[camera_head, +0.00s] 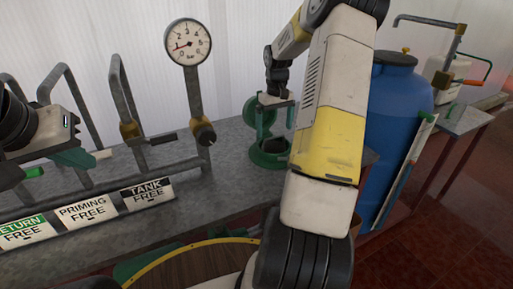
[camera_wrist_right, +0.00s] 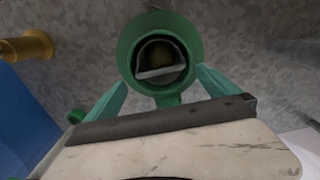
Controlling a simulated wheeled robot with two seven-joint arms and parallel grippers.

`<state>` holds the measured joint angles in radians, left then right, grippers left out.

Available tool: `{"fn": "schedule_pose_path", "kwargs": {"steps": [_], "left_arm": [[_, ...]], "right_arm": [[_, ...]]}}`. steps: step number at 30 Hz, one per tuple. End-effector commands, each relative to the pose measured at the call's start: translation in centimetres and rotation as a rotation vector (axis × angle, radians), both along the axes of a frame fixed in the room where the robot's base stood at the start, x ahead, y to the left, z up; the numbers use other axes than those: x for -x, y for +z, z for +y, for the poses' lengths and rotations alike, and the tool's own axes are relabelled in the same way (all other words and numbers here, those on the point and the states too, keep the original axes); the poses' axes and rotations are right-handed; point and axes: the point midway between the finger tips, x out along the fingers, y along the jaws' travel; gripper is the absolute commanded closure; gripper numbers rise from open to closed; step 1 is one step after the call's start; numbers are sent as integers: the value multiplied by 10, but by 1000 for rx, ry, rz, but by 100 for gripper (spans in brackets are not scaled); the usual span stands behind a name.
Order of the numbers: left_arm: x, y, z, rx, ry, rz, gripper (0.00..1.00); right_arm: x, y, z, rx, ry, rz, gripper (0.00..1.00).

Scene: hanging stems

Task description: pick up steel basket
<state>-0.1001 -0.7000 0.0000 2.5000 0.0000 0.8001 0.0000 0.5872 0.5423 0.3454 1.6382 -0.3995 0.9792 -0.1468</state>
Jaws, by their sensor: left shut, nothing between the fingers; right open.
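The steel basket (camera_wrist_right: 160,58) sits inside a round green housing (camera_wrist_right: 126,56), seen from above in the right wrist view. Its inside is dark, and a pale curved bar or rim crosses its lower side. In the head view the green housing (camera_head: 268,158) stands on the grey bench, and the basket is a dark shape inside. My right gripper (camera_wrist_right: 162,80) is open and empty above the housing, one teal finger on each side; it also shows in the head view (camera_head: 278,117). My left gripper (camera_head: 74,158) is shut and empty at the far left, beside the pipes.
A pressure gauge (camera_head: 188,43), grey pipe hoops and lever valves stand left on the bench (camera_head: 226,160). Label plates (camera_head: 147,194) line its front. A blue drum (camera_head: 398,105) stands to the right, with a board (camera_head: 404,172) leaning on it. My right arm hides the bench's middle right.

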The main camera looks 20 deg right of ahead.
Motion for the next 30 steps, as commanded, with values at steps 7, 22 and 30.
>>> {"fn": "schedule_pose_path", "kwargs": {"steps": [7,22,30], "left_arm": [[0,0,0,0,0,0,100],[0,0,0,0,0,0,100],[0,0,0,0,0,0,100]], "right_arm": [[3,-37,1,-2,1,1,0],[3,-48,0,1,0,-1,26],[3,-47,0,1,0,-1,79]]}}
